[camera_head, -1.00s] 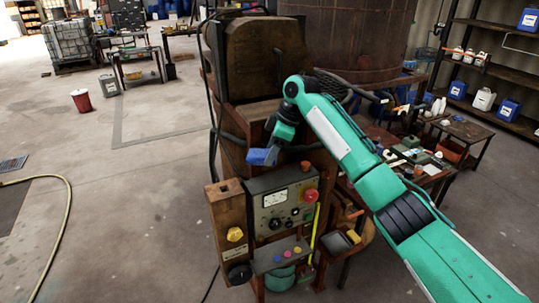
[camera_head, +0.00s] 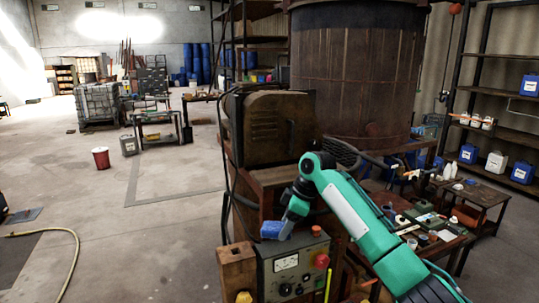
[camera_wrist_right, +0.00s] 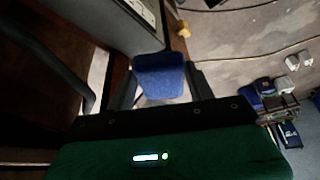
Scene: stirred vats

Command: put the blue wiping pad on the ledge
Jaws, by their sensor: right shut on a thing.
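The blue wiping pad (camera_head: 273,230) is in my right gripper (camera_head: 287,221), at the top left edge of the grey control panel in the head view. In the right wrist view the pad (camera_wrist_right: 160,76) sits between the two dark fingers of the right gripper (camera_wrist_right: 162,86), which are shut on it. A flat wooden surface (camera_head: 285,176) below the brown machine housing looks like a ledge, but I cannot tell whether it is the one named. Whether the pad touches anything below is unclear. My left gripper is not in view.
The control panel (camera_head: 287,264) has a red knob and dials, with a wooden post (camera_head: 237,268) on its left. A large wooden vat (camera_head: 350,80) stands behind. A cluttered bench (camera_head: 425,222) is at the right.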

